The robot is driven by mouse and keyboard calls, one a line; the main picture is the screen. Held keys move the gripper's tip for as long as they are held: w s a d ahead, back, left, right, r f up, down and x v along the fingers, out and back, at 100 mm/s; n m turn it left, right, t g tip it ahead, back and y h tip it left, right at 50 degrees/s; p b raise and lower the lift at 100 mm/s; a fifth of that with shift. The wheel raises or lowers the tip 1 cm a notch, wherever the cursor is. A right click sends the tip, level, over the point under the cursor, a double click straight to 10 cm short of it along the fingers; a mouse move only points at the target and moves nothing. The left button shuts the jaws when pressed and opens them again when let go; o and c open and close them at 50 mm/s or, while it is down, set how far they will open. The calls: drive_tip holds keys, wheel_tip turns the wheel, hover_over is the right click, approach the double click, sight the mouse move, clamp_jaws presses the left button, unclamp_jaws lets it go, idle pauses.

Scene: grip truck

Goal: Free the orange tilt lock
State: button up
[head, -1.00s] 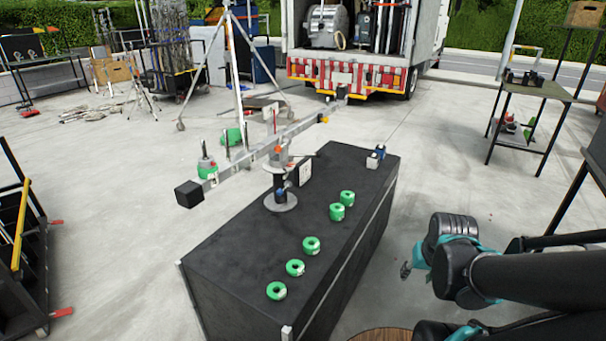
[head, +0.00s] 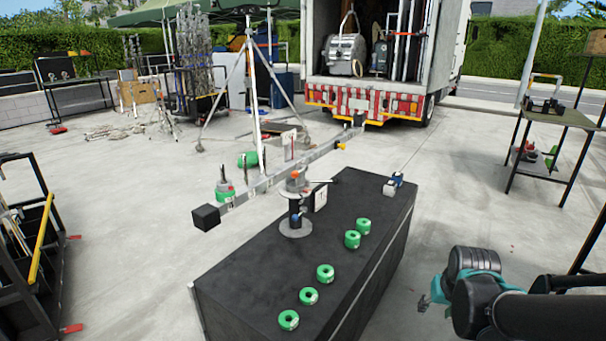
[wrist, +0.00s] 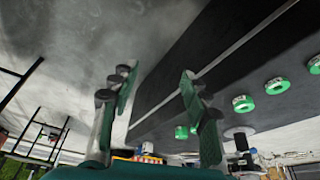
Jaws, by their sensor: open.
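A small orange part (head: 295,174), which looks like the tilt lock, sits on top of a pivot stand (head: 296,226) on the black case (head: 240,275). A long grey beam (head: 300,160) crosses at the pivot, with a black block (head: 206,217) at its near end. The orange part is too small to tell how it is set. My gripper (head: 428,303) is to the right of the case, well apart from the pivot, and partly hidden by my arm. In the wrist view my gripper (wrist: 157,77) is open with nothing between its green-padded fingers.
Several green rolls (head: 325,273) stand along the case top. A tripod (head: 253,95) stands behind the beam, a truck (head: 370,90) beyond. A black rack (head: 30,265) is at left, a table (head: 553,112) at right.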

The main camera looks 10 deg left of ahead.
drive_tip(key=shift+w+a, duration=0.1)
drive_tip(key=shift+w, duration=0.05)
drive_tip(key=shift+c, duration=1.1)
drive_tip(key=w+a+r+t+y, duration=0.1)
drive_tip(key=w+a+r, duration=0.1)
drive_tip(key=w+a, duration=0.2)
drive_tip(key=w+a+r+t+y, duration=0.1)
drive_tip(key=w+a+r+y, duration=0.1)
drive_tip(key=w+a+r, duration=0.1)
drive_tip(key=w+a+r+n+t+y, duration=0.1)
drive_tip(key=w+a+r, duration=0.1)
drive_tip(key=w+a, duration=0.4)
drive_tip(key=shift+a+r+y, duration=0.25)
drive_tip(key=shift+a+y, duration=0.15)
drive_tip(key=shift+a, duration=0.2)
drive_tip(key=shift+c, duration=0.4)
drive_tip(key=m+t+y, duration=0.1)
drive_tip(key=t+y, duration=0.2)
drive_tip(key=y, duration=0.3)
approach(297, 175)
drive_tip(key=x, duration=1)
clamp_jaws()
